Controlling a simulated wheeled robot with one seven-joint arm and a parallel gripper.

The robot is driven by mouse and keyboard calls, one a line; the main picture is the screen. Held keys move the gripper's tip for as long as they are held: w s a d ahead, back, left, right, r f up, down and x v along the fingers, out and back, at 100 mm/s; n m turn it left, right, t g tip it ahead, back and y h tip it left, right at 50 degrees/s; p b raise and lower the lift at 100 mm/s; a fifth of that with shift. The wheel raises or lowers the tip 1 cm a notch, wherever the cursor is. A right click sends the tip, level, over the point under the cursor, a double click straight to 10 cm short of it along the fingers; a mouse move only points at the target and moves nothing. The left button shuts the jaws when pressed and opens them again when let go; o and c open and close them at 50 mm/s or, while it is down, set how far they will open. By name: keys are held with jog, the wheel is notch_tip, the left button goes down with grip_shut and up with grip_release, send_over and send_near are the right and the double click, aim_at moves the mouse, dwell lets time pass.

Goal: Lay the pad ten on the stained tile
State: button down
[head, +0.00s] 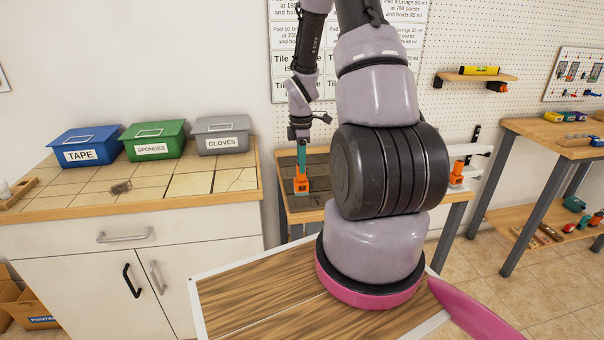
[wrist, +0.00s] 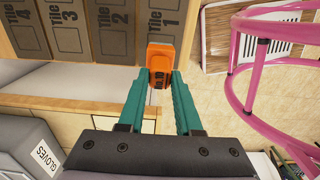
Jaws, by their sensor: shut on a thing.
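My gripper (head: 302,165) has teal fingers and is shut on an orange block-shaped pad (head: 301,185). The wrist view shows the pad (wrist: 160,58) between the fingertips of my gripper (wrist: 160,78), with dark lettering that reads No.10. In the head view the pad is in front of a small table with dark tiles; I cannot tell if it touches anything. A tile with a dark stain (head: 120,187) lies in the tiled top of the cabinet at left, well away from my gripper. The pad's underside is hidden.
Blue TAPE (head: 86,146), green SPONGES (head: 152,140) and grey GLOVES (head: 220,135) bins stand along the back of the cabinet top (head: 195,183). Brown tiles marked Tile 1 (wrist: 166,22) through Tile 4 lie past the pad. Another orange item (head: 456,173) is at right, behind my arm.

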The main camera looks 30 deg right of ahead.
jog(key=shift+f, duration=1.65)
jog(key=shift+f, duration=0.15)
jog(key=c, duration=0.6)
grip_release()
notch_tip(320, 180, up, 12)
jog(key=s+a+r+m+t, duration=0.2)
jog(key=s+a+r+m, duration=0.15)
jog(key=r, duration=0.45)
jog(key=s+a+r+m+t, duration=0.1)
jog(key=s+a+r+m, duration=0.1)
jog(key=r+m, duration=0.5)
jog(key=s+a+r+m+t+y, duration=0.1)
jog(key=s+a+r+m+t, duration=0.1)
jog(key=s+a+r+m, duration=0.2)
jog(key=s+a+r+m+t+y, duration=0.1)
jog(key=s+a+r+m+t, duration=0.1)
jog(key=s+r, duration=0.7)
jog(key=shift+s+a+m, duration=0.6)
jog(key=shift+a+m, duration=0.3)
jog(key=shift+m, duration=0.35)
